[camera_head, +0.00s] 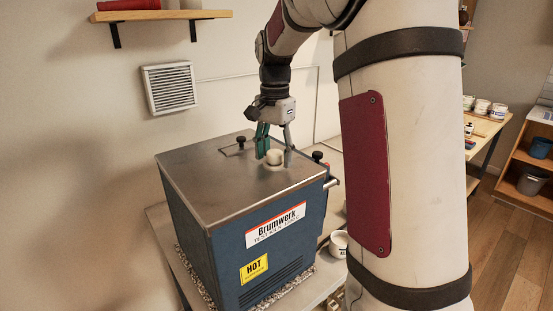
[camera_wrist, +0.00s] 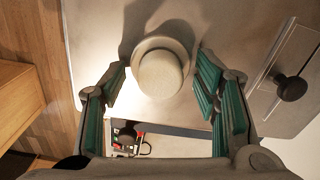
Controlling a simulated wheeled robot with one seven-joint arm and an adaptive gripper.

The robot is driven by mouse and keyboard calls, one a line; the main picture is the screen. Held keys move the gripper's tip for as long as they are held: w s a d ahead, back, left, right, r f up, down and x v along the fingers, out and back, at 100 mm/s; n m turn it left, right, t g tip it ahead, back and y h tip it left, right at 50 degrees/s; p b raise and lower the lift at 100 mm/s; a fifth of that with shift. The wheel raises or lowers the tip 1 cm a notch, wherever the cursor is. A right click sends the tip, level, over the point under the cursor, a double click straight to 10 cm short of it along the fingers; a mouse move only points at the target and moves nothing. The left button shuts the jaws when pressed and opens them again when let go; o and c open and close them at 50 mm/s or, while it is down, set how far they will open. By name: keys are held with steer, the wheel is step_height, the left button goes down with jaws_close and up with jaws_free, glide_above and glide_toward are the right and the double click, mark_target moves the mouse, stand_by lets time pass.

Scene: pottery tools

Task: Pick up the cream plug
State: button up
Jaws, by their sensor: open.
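The cream plug (camera_head: 274,157) sits upright on the metal top of the blue kiln, near its right side. In the wrist view the plug (camera_wrist: 160,72) is a round, pale knob on a wider base. My gripper (camera_head: 276,152) points down over the kiln top, with its green-padded fingers open on either side of the plug. In the wrist view the gripper (camera_wrist: 160,92) has a finger to the left and a finger to the right of the plug, with gaps visible between them and it.
The kiln (camera_head: 225,185) carries a "HOT" label. A black knob (camera_head: 241,141) stands on a plate at the back of its top, and another black knob (camera_head: 317,156) is at the right edge. A white pot (camera_head: 338,243) stands below, beside the kiln.

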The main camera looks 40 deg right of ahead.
steer(key=c, duration=1.2)
steer(key=shift+c, duration=0.2)
